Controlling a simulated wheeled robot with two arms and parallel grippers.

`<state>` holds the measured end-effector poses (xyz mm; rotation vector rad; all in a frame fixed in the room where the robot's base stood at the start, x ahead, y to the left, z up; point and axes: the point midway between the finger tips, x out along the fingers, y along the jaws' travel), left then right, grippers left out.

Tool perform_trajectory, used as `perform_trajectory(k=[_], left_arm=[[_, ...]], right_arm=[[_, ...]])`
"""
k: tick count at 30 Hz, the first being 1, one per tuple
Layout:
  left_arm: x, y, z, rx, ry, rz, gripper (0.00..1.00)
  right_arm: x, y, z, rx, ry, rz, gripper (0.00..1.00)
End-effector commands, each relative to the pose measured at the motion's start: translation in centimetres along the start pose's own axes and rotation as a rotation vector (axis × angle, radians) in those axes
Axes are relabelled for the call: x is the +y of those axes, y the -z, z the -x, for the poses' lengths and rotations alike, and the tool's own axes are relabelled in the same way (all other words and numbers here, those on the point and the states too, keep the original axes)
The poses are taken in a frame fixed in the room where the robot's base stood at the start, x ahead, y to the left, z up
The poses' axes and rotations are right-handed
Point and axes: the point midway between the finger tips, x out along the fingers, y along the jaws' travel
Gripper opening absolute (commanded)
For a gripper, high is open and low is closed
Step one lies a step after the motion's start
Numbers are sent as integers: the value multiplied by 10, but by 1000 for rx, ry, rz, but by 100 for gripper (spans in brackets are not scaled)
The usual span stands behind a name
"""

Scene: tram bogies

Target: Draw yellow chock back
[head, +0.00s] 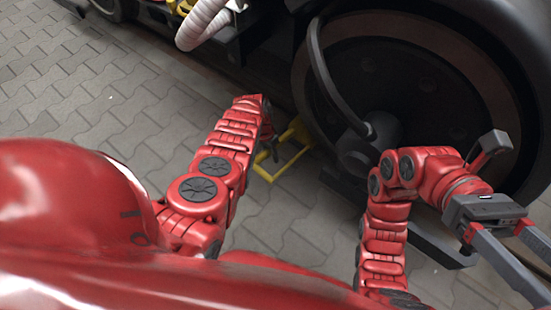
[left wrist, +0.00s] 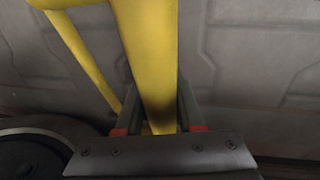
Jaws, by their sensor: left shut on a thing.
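The yellow chock (head: 290,164), a frame of yellow bars, sits on the paving beside the large dark wheel (head: 410,75). My left arm reaches down to it, and my left gripper (head: 268,142) is mostly hidden behind its own wrist. In the left wrist view a thick yellow bar of the chock (left wrist: 150,55) runs between the fingers of my left gripper (left wrist: 157,108), which is shut on it. My right gripper (head: 516,258) is at the right edge, away from the chock, with its grey fingers apart and nothing seen between them.
The dark vehicle body and wheel fill the upper right. A pale ribbed hose (head: 203,22) hangs at the top, near the vehicle's edge. Grey paving (head: 90,95) lies open to the left of my left arm.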

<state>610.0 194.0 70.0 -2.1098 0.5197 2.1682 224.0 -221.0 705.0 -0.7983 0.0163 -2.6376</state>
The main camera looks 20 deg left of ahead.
Motion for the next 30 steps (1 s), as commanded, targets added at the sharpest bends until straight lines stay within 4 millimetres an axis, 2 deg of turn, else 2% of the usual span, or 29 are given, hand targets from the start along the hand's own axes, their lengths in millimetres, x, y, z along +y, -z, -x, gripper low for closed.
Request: perform_trajectory(k=[3, 11, 12, 16, 25, 30], left_arm=[[-3, 0, 0, 0, 1, -1, 0], [-5, 0, 1, 2, 6, 1, 0], [-6, 0, 1, 3, 7, 2, 44], [-5, 0, 1, 2, 5, 1, 67], [-3, 0, 2, 1, 2, 0, 67], [-2, 0, 9, 0, 1, 0, 67]], right_arm=[[3, 5, -5, 40, -23, -8, 67], [3, 5, -5, 39, -23, -7, 67], [3, 5, -5, 38, -23, -7, 67], [3, 5, -5, 38, -23, -7, 67], [2, 3, -4, 26, -16, -5, 67], [-4, -11, 11, -85, 45, 18, 67]])
